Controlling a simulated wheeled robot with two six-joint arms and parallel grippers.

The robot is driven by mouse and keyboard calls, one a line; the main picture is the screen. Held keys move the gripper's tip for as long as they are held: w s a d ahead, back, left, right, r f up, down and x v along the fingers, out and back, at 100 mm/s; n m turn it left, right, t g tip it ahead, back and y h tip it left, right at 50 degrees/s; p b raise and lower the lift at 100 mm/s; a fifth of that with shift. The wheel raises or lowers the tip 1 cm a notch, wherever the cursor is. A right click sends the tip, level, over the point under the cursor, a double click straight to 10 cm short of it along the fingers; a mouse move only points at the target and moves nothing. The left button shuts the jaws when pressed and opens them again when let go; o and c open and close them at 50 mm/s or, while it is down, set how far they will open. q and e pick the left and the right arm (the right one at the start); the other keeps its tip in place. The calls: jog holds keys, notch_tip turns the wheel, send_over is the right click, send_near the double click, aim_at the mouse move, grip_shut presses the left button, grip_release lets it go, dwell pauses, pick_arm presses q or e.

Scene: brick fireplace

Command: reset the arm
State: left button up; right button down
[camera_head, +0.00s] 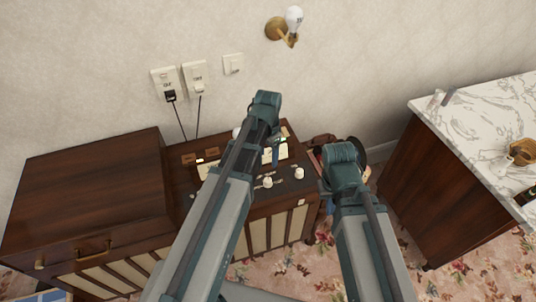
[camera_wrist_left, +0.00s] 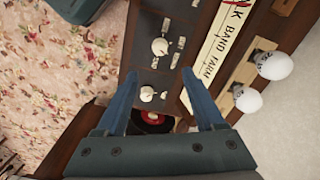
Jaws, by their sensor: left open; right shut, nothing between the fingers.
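My left arm reaches up over a wooden radio cabinet (camera_head: 285,212). Its gripper (camera_head: 277,152) hangs above the cabinet's control panel. In the left wrist view the two blue fingers of the left gripper (camera_wrist_left: 158,78) are apart with nothing between them, over a dark panel with white knobs (camera_wrist_left: 160,46). My right arm is bent at the right of the cabinet. Its gripper (camera_head: 328,204) is mostly hidden by its own wrist, points down beside the cabinet and is shut and empty.
A closed wooden chest (camera_head: 90,185) stands at the left. A marble-topped cabinet (camera_head: 485,125) stands at the right. Wall switches (camera_head: 195,78) and a lamp (camera_head: 293,20) are on the wall. Two white bulbs (camera_wrist_left: 274,65) (camera_wrist_left: 248,100) and a red-labelled record (camera_wrist_left: 152,119) lie near the left gripper.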

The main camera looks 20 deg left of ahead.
pick_arm(q)
jog(key=s+d+n+y, duration=0.1)
jog(key=s+d+n, duration=0.2)
jog(key=s+d, duration=0.7)
jog(key=s, duration=0.4)
jog(key=shift+s+d, duration=0.3)
jog(key=shift+r, duration=0.1)
